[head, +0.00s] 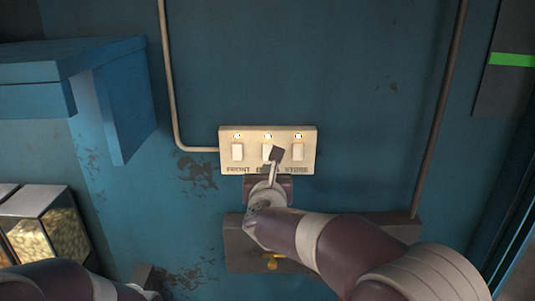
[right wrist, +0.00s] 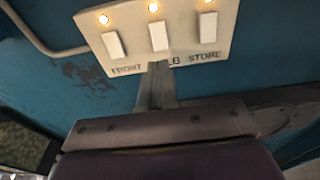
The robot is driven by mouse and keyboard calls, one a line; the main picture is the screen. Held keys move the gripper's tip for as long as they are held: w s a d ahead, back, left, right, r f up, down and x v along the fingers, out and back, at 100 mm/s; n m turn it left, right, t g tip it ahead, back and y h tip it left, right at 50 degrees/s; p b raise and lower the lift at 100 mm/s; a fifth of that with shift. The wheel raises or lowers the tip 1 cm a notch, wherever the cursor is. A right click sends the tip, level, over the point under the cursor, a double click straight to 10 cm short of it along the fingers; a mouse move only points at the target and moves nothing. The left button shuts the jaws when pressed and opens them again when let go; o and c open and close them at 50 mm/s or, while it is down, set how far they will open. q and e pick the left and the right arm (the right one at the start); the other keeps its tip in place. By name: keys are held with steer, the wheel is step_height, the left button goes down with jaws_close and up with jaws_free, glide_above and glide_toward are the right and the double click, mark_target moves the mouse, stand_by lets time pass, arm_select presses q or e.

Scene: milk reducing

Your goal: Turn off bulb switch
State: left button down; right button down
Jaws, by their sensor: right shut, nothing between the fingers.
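A cream switch panel (head: 226,134) is fixed to the blue wall, with three white rocker switches and a lit lamp above each. The left switch (head: 237,152) has FRONT below it. The middle switch (head: 267,151) has a label mostly hidden by my gripper; its end reads LB in the right wrist view. The right switch (head: 298,152) is over STORE. My right gripper (head: 277,154) is shut and empty, its tip at the middle switch's lower right part. In the right wrist view the fingers (right wrist: 158,75) point up just below the middle switch (right wrist: 158,36); contact is unclear. My left gripper is not clearly visible.
A conduit (head: 172,90) runs down the wall to the panel's left side, and a dark pipe (head: 440,110) runs down on the right. A blue shelf (head: 70,70) juts out at upper left. A ledge (head: 235,245) lies below the panel, behind my right arm.

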mark_target(268, 152)
steer(key=w+f+p, duration=0.1)
steer(key=w+p, duration=0.3)
steer(key=w, duration=0.3)
steer(key=shift+w+d, duration=0.2)
